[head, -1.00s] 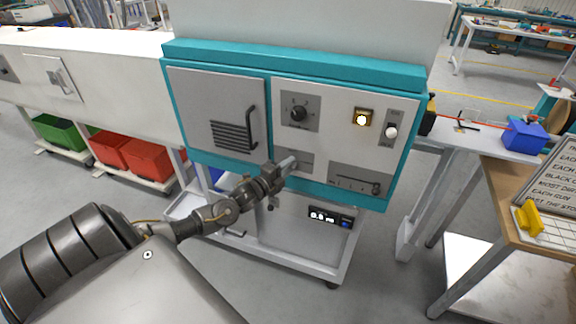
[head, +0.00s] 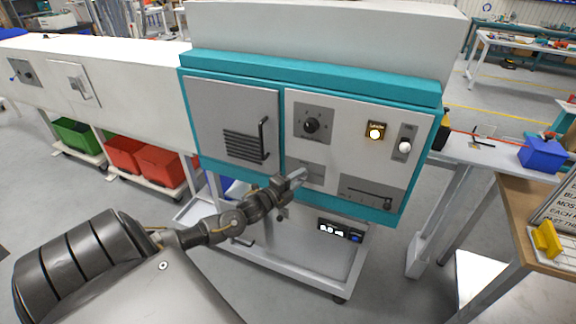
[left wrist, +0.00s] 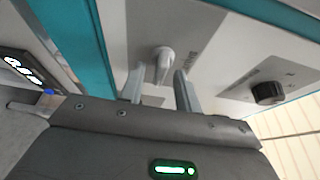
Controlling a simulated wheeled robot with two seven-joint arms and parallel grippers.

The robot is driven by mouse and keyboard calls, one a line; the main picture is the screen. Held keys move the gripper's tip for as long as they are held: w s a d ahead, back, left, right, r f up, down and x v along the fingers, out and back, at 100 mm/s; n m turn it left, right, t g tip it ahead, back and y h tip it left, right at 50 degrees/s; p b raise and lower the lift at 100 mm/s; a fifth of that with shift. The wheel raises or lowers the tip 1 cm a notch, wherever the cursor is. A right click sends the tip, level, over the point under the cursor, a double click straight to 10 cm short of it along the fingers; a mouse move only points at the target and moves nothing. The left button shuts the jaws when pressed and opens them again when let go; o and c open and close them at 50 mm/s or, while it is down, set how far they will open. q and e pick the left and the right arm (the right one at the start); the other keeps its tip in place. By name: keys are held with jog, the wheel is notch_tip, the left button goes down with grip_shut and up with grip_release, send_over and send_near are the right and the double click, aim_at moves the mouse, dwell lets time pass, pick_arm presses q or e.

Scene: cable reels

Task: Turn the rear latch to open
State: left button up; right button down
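My left gripper (head: 296,178) is at the lower middle of the teal-framed machine front, before a small grey plate (head: 311,171). In the left wrist view its two fingers (left wrist: 159,76) are apart, with nothing held. A light grey latch knob (left wrist: 163,58) stands out from the panel beyond and between the fingertips. I cannot tell whether the fingers touch it. In the head view the gripper hides this knob. The lettering beside it is too blurred to read, so I cannot confirm it is the rear latch. My right gripper is not in view.
A black dial (head: 311,125) shows above the gripper; it also shows in the left wrist view (left wrist: 268,93). A vented door (head: 235,120) with a black handle is to the left.

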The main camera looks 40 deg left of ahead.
pick_arm(q)
jog(key=s+b, duration=0.2)
jog(key=s, duration=0.8)
jog(key=shift+a, duration=0.3)
